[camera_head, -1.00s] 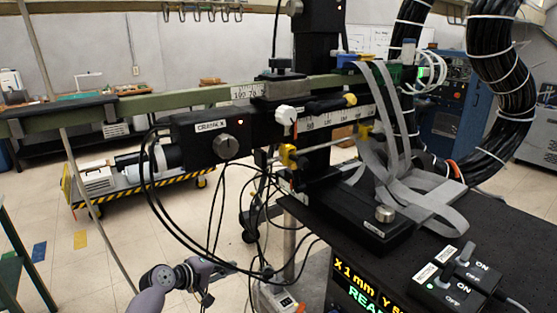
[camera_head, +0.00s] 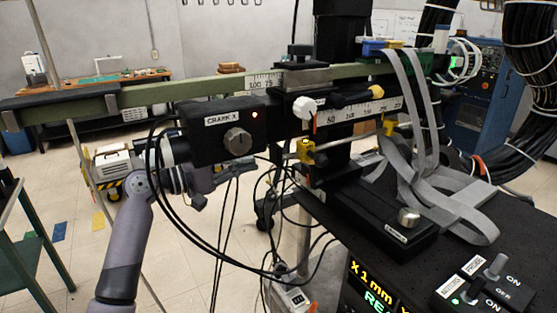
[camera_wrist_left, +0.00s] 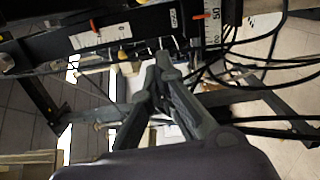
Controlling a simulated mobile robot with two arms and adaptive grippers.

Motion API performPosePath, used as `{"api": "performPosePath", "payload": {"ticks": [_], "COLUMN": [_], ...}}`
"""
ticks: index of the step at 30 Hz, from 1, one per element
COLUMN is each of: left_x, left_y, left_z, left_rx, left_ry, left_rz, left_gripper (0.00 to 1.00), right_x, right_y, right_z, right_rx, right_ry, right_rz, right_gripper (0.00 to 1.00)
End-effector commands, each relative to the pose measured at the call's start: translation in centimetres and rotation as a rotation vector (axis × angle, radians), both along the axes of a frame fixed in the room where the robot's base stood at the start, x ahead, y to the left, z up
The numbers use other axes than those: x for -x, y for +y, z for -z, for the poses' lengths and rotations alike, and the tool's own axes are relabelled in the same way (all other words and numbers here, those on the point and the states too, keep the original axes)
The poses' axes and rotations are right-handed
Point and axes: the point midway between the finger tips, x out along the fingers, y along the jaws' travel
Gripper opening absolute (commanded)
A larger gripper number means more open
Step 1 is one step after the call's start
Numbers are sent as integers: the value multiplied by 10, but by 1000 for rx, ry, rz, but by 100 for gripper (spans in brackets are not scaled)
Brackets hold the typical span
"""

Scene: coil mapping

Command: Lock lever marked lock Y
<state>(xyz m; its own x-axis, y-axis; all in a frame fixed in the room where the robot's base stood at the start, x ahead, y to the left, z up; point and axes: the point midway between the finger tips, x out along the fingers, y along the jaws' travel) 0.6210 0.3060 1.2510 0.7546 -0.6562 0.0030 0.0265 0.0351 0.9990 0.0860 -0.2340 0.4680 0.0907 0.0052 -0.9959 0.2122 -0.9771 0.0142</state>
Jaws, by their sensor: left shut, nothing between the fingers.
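I cannot read a label "lock Y" on any lever. A white knob with an orange-red pointer (camera_head: 309,107) sits on the black carriage above the white scale. Yellow clamp-like parts (camera_head: 305,151) sit below it, and a yellow-tipped black handle (camera_head: 385,94) is to its right. In the left wrist view an orange-red lever (camera_wrist_left: 93,25) and another orange-red piece (camera_wrist_left: 206,15) show near the top. My left gripper (camera_head: 240,163) is below the box labelled CRANK X (camera_head: 222,133), apart from the levers. Its fingertips (camera_wrist_left: 164,56) are together and empty. My right gripper is not in view.
Black cables (camera_head: 215,230) hang beside my left arm and below the box. A green rail (camera_head: 180,90) runs across above it. A black table (camera_head: 470,255) with a switch box (camera_head: 484,285) and grey ribbon cables (camera_head: 415,180) is at the right.

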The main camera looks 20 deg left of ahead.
Motion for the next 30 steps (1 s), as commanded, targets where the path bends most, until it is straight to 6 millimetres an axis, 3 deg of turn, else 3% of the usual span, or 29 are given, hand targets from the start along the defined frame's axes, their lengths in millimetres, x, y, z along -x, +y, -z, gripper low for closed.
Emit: {"api": "performPosePath", "payload": {"ticks": [5, 15, 22, 30], "left_x": [-18, -73, -59, -55], "left_y": [-17, -65, -92, -99], "left_z": [-5, -6, -4, -2], "left_rx": [2, 4, -1, 0], "left_ry": [0, 2, 2, 0], "left_rz": [3, 3, 1, 0], "left_gripper": [0, 0, 0, 0], "right_x": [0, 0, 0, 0], "right_y": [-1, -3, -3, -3], "right_z": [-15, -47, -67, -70], "right_rx": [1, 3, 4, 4], "right_ry": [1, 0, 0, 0], "right_rz": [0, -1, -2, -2], "right_gripper": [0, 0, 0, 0]}}
